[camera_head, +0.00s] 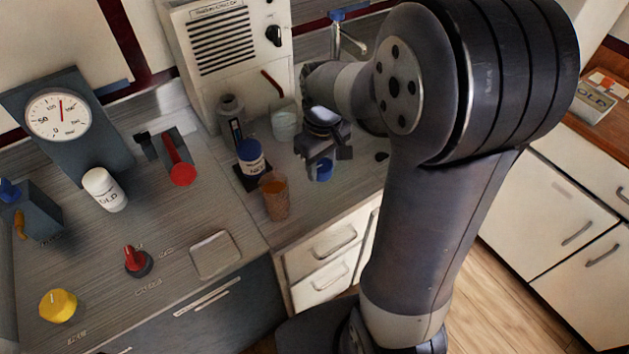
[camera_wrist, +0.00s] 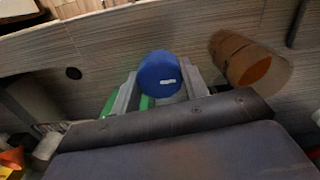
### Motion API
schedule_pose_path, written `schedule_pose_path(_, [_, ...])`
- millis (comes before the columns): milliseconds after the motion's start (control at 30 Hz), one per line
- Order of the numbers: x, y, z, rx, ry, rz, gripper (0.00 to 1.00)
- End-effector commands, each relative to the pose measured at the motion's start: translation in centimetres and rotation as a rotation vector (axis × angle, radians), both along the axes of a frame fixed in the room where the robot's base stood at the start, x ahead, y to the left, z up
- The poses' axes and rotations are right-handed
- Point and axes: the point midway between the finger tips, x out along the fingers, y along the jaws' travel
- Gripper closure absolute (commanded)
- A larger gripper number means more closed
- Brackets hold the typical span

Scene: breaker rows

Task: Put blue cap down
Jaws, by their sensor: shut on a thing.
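The blue cap (camera_head: 323,170) is between the fingers of my gripper (camera_head: 326,161), low over the grey counter right of the amber cup. In the wrist view the cap (camera_wrist: 158,72) is a round blue disc with a small pale mark on top. The two grey fingers of my gripper (camera_wrist: 160,92) are shut on its sides. I cannot tell whether the cap's underside touches the counter.
An amber cup (camera_head: 275,195) stands close left, with a blue-and-white jar (camera_head: 251,157) on a dark pad behind it. A clear beaker (camera_head: 284,121) and a dark bottle (camera_head: 231,119) stand farther back. The counter's front edge is near, above drawers (camera_head: 335,240).

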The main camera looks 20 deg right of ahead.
Motion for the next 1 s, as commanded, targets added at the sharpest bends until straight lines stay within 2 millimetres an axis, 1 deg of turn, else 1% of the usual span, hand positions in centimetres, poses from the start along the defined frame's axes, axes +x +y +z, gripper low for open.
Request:
schedule_pose_path(33, [0.0, 0.0, -1.0, 0.000, 0.005, 0.000, 0.78])
schedule_pose_path(100, [-0.1, 0.0, -2.2, 0.000, 0.005, 0.001, 0.78])
schedule_pose_path(267, [0.0, 0.0, -3.6, 0.000, 0.002, 0.001, 0.78])
schedule_pose_path(400, [0.0, 0.0, -5.6, 0.000, 0.004, 0.001, 0.78])
schedule_pose_path(500, [0.0, 0.0, -6.7, 0.000, 0.002, 0.002, 0.78])
schedule_pose_path(600, [0.1, 0.0, -7.0, 0.000, 0.000, 0.002, 0.78])
schedule_pose_path(800, [0.1, 0.0, -7.0, 0.000, -0.001, 0.002, 0.78])
schedule_pose_path(933, [0.1, 0.0, -7.5, 0.000, 0.000, 0.002, 0.78])
schedule_pose_path(967, [0.1, 0.0, -7.4, 0.000, -0.001, 0.002, 0.56])
schedule_pose_path(1000, [0.1, 0.0, -7.3, 0.000, -0.001, 0.002, 0.53])
